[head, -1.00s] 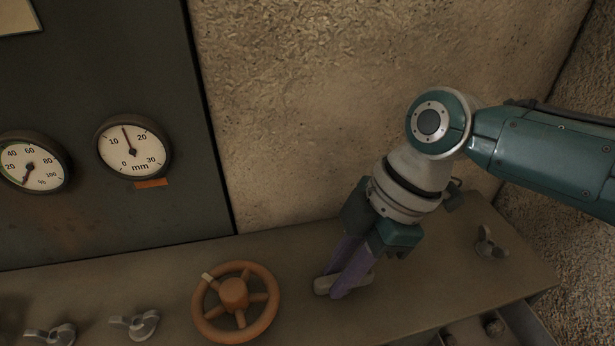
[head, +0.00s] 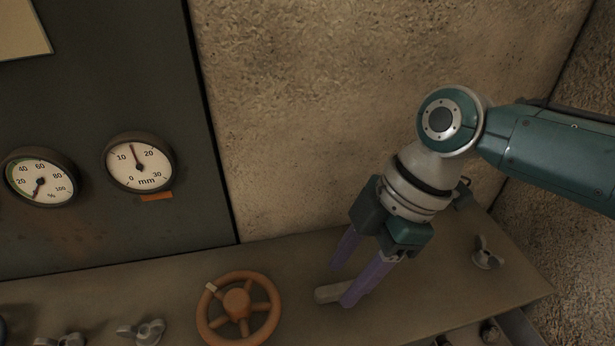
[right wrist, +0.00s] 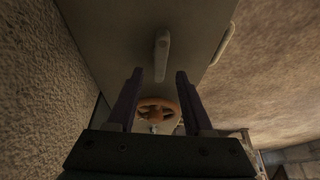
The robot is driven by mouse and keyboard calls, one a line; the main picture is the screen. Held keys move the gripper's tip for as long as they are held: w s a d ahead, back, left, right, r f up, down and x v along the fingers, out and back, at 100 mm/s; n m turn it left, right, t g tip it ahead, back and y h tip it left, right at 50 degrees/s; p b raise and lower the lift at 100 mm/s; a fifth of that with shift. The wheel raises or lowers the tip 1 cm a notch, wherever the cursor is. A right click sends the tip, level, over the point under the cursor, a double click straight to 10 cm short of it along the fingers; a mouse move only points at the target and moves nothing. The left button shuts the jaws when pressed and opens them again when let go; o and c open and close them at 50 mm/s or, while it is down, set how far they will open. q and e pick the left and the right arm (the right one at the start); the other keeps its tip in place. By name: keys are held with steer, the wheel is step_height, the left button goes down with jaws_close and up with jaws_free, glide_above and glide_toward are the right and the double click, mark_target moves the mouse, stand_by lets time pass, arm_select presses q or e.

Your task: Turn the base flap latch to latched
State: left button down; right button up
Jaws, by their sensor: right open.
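The latch (head: 329,294) is a small pale grey lever on the sloping ledge, right of the orange handwheel. In the right wrist view the lever (right wrist: 162,55) stands lengthwise, just beyond the fingertips and roughly in line with the gap between them. My right gripper (head: 345,285) is open, its two purple fingers pointing down at the ledge. In the head view one finger overlaps the right end of the lever and the other is behind it. I cannot tell whether either finger touches it. The open fingers also show in the right wrist view (right wrist: 159,74). My left gripper is not in view.
The orange handwheel (head: 238,308) is left of the latch. Wing nuts stand on the ledge at left (head: 141,331) and right (head: 487,253). Two gauges (head: 139,163) are on the dark panel. A rough wall (head: 300,120) rises behind. Another pale lever-like part (right wrist: 223,44) shows at the ledge edge.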

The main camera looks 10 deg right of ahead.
steer(key=p+v, duration=0.4)
steer(key=v, duration=0.3)
steer(key=shift+d+r, duration=0.2)
steer(key=shift+r, duration=0.05)
